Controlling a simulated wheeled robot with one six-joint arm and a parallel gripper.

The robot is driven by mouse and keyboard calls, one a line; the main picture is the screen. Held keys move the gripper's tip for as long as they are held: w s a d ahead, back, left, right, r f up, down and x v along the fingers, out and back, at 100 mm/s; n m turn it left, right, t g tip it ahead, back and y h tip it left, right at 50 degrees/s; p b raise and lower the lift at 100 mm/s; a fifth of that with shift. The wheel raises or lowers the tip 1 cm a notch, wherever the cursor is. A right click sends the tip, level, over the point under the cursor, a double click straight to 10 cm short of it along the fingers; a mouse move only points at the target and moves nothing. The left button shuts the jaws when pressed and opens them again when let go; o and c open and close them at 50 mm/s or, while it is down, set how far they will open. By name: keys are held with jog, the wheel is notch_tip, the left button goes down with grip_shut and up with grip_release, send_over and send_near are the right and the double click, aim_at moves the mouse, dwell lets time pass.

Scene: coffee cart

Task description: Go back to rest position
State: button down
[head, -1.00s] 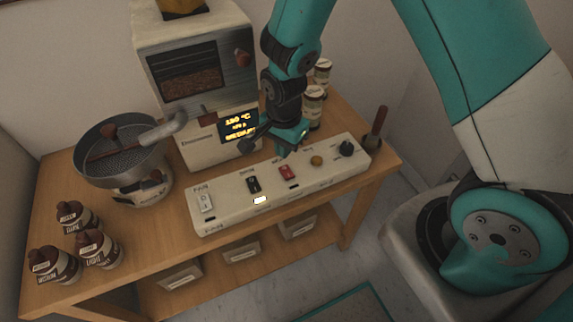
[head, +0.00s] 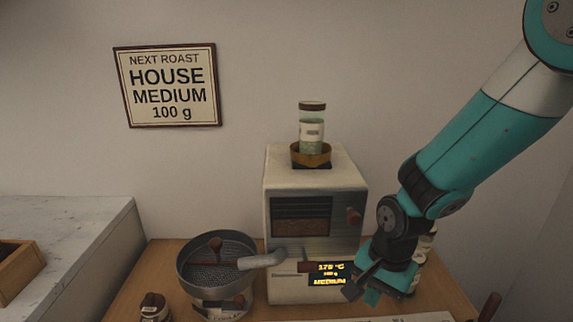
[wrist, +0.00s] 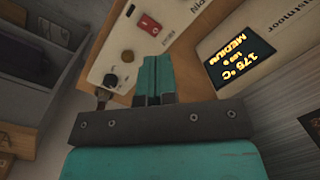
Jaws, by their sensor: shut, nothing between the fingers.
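My gripper (head: 364,294) is shut and empty. In the head view it hangs in front of the right side of the coffee roaster (head: 290,273), just right of its display (head: 329,274). In the wrist view its teal fingers (wrist: 153,78) are pressed together, with the control panel (wrist: 122,45) beyond them. The display reads 175 °C and MEDIUM in the wrist view. My arm reaches in from the upper right of the head view.
A round sieve tray (head: 217,262) stands left of the roaster. A glass jar (head: 311,132) sits in the roaster's top funnel. Jars (head: 424,250) stand behind my gripper. A wall sign (head: 167,86) reads HOUSE MEDIUM 100 g. A grey counter (head: 65,228) lies at left.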

jog(key=s+a+r+n+y, duration=0.2)
jog(key=s+r+n+y, duration=0.1)
jog(key=s+r+n, duration=1.2)
notch_tip(320, 180, up, 2)
jog(key=shift+s+a+r, duration=0.2)
jog(key=shift+s, duration=0.55)
